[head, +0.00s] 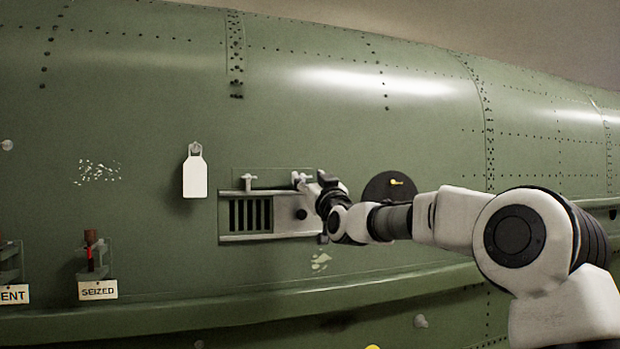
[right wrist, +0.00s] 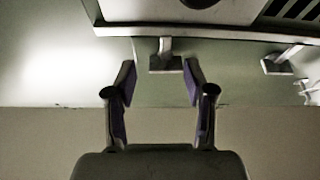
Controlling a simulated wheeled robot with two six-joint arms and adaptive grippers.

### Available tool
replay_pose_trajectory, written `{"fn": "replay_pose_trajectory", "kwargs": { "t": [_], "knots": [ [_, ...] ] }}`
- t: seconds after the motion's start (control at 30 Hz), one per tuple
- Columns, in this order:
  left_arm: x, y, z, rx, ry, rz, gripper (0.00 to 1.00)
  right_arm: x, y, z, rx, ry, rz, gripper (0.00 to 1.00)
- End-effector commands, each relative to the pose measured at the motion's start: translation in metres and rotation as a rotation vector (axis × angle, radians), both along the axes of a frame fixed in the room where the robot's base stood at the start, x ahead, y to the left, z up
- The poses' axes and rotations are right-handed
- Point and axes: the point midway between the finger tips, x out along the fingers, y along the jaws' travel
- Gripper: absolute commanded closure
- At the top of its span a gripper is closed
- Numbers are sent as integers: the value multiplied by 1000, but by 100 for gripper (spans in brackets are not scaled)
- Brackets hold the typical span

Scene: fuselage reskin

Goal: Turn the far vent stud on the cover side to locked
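The vent (head: 250,215) is set in the green fuselage skin, with dark slots at left and a plain grey cover (head: 286,207) with a black knob at right. Two pale studs sit along its upper rail: one above the slots (head: 249,181) and one on the cover side (head: 299,178). My right gripper (head: 316,186) is beside the cover-side stud. In the right wrist view, my right gripper (right wrist: 160,66) is open, its fingertips either side of this stud (right wrist: 165,50), with visible gaps. The slot-side stud (right wrist: 280,60) is to the right there. My left gripper is out of view.
A blank white tag (head: 194,175) hangs left of the vent. A red-marked fitting with a SEIZED label (head: 97,290) is at lower left. The skin above the vent is clear.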

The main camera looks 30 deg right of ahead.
Motion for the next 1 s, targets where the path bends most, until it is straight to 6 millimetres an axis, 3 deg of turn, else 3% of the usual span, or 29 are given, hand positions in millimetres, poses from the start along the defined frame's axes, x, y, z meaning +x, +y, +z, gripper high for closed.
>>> {"fn": "replay_pose_trajectory", "kwargs": {
  "t": [0.03, 0.1, 0.27, 0.43, 0.67, 0.7, 0.73, 0.77, 1.0],
  "knots": [
    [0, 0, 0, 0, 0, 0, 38, 0, 0, 0, 0, 0, 0, 73],
    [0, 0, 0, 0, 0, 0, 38, 0, 0, 0, 0, 0, 0, 97],
    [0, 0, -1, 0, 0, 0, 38, 0, 1, -1, 3, -1, 0, 97],
    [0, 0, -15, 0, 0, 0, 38, 0, 1, -2, 83, -23, 1, 98],
    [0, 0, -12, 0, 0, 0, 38, 0, 1, 1, 91, -23, 0, 97],
    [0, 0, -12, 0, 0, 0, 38, 0, 1, 1, 91, -23, 0, 52],
    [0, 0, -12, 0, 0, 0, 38, 0, 1, 1, 91, -23, 0, 41],
    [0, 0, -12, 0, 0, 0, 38, 0, 1, 0, 91, -23, 0, 38],
    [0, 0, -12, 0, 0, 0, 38, 0, 1, 0, 92, -22, 0, 38]
  ]
}}
